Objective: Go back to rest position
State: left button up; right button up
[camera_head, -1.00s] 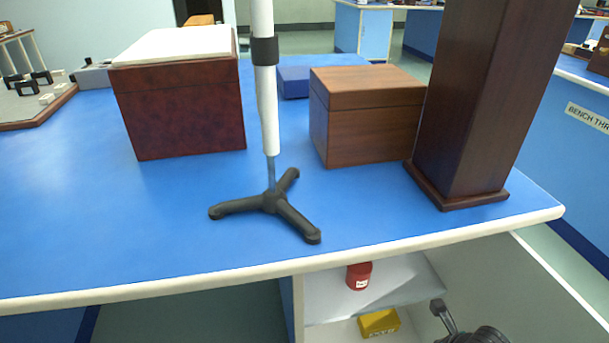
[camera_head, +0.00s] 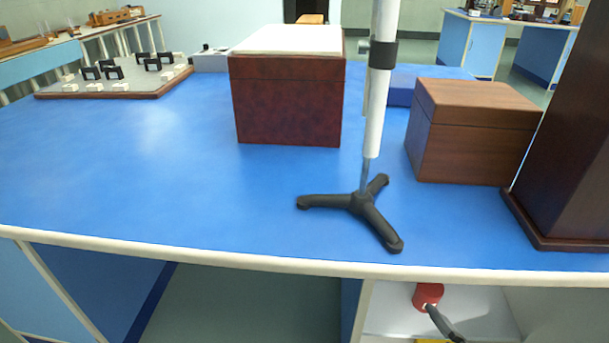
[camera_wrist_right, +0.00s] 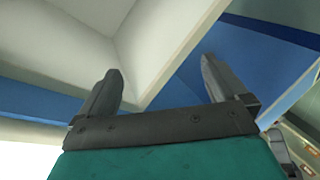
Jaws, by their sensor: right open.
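My right gripper shows in the right wrist view (camera_wrist_right: 160,82) with its two dark fingers spread wide and nothing between them. Pale panels and blue surfaces lie beyond the fingers. In the head view only a small dark piece (camera_head: 445,325), which looks like part of my right gripper, shows at the bottom right. It overlaps the lower edge of a red object (camera_head: 428,294) in the picture; I cannot tell whether they touch. My left gripper is not in view.
The blue bench top (camera_head: 150,190) carries a stand with a black tripod foot (camera_head: 362,204), a dark red box (camera_head: 288,105), a brown wooden box (camera_head: 470,150) and a tall dark column (camera_head: 570,170). An open shelf (camera_head: 390,312) lies below. The bench's left front is clear.

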jog(key=s+a+f+m+g, duration=0.3)
jog(key=s+a+m+g, duration=0.15)
jog(key=m, duration=0.45)
pick_arm(q)
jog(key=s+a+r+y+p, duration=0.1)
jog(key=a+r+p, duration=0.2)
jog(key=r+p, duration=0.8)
jog(key=p, duration=0.5)
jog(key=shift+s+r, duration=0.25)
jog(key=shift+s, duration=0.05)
pick_arm(e)
notch_tip(320, 180, up, 12)
jog(key=d, duration=0.2)
jog(key=shift+s+d+f+t+h, duration=0.2)
jog(key=shift+d+f+t+h, duration=0.1)
jog(key=shift+t+h, duration=0.1)
